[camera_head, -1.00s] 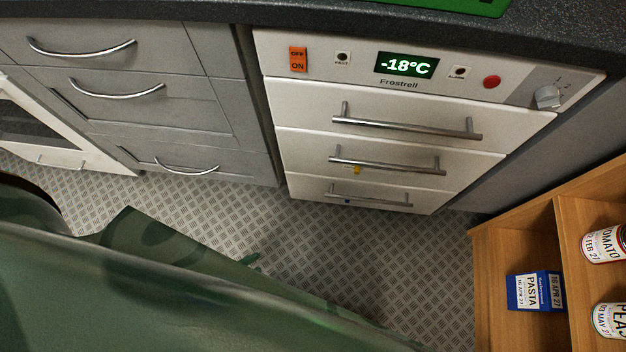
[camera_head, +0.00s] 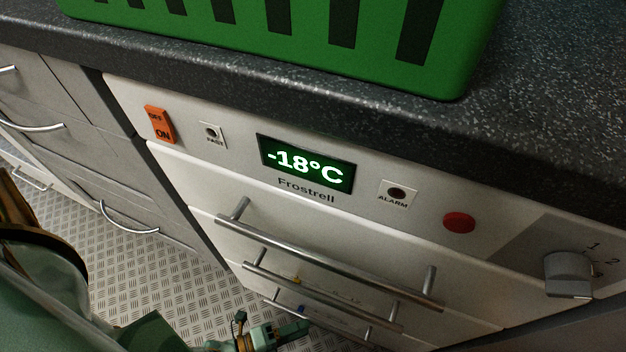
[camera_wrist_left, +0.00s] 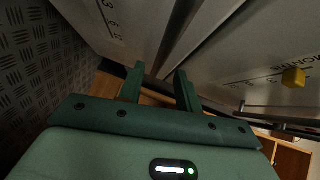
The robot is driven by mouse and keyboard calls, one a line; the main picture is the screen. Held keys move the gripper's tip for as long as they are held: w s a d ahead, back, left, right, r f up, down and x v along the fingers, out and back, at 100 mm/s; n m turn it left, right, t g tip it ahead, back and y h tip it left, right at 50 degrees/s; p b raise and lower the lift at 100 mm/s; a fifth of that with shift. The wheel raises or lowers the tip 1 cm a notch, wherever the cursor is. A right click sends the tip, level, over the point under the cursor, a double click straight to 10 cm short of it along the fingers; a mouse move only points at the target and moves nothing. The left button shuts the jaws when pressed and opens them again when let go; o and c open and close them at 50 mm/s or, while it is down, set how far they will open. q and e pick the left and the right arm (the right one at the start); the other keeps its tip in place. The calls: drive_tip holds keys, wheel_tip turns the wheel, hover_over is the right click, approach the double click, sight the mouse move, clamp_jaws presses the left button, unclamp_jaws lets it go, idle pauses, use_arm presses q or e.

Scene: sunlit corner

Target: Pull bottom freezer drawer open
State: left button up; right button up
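The white freezer has three drawer fronts with grey bar handles, all apparently closed. The bottom drawer handle (camera_head: 284,307) is partly visible low in the head view, below the middle handle (camera_head: 320,296) and the top handle (camera_head: 330,264). My green left gripper (camera_head: 302,328) is low, beside the lower drawers near the bottom handle; contact cannot be told. My right gripper is not in view.
A dark speckled counter (camera_head: 540,110) overhangs the freezer and carries a green crate (camera_head: 280,50). Grey cabinet drawers (camera_head: 90,150) stand to the left. Patterned floor (camera_head: 130,275) shows below. A yellow slider (camera_wrist_left: 293,77) sticks out from a drawer front.

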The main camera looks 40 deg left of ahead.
sight(319, 324)
use_arm(q)
drive_tip(key=x, duration=0.5)
drive_tip(key=shift+w+d+b, duration=0.1)
drive_tip(key=shift+d+b, duration=0.15)
drive_tip(key=shift+b, duration=0.1)
drive_tip(key=shift+f, duration=0.1)
clamp_jaws()
